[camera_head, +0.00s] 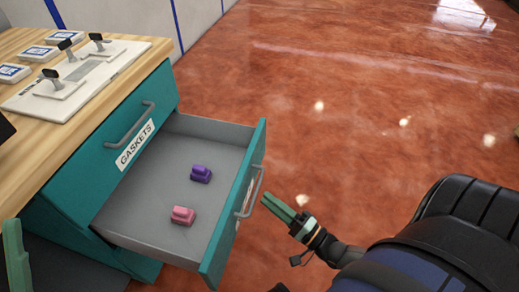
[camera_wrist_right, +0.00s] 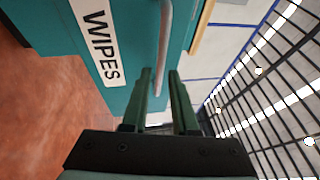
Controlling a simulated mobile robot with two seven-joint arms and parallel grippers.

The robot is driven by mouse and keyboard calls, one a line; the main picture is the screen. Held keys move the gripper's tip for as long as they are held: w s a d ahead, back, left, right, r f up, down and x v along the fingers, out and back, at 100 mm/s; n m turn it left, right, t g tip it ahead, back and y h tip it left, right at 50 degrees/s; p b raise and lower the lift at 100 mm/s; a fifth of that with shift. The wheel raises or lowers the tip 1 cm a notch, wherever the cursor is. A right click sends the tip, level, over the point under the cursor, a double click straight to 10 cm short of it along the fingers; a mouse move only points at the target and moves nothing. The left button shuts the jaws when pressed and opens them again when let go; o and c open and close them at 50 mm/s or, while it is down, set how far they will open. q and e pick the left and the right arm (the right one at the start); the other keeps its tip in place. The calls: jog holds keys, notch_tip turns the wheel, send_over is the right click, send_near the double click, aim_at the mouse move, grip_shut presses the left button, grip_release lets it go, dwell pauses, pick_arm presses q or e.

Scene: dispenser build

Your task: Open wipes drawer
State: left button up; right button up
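The wipes drawer (camera_head: 222,215) stands pulled out below the gaskets drawer (camera_head: 125,140). Its teal front carries a WIPES label (camera_wrist_right: 97,42) in the right wrist view. Its grey bar handle (camera_head: 249,195) also shows there (camera_wrist_right: 165,40). Inside lie a purple piece (camera_head: 201,174) and a pink piece (camera_head: 182,215). My right gripper (camera_head: 268,202) is open, its tips close to the handle on the outer side. In the right wrist view its fingers (camera_wrist_right: 160,74) stand apart with nothing gripped; contact is unclear. My left gripper (camera_head: 14,245) shows only as a green finger at the lower left edge.
The wooden counter (camera_head: 25,40) above the drawers bears a white board (camera_head: 75,80) with several small dark-topped fixtures, and blue-and-white packs (camera_head: 38,53). The gaskets drawer is closed. The reddish floor (camera_head: 370,110) right of the drawer is clear.

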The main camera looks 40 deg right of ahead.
jog(key=v, duration=0.7)
jog(key=shift+s, duration=0.3)
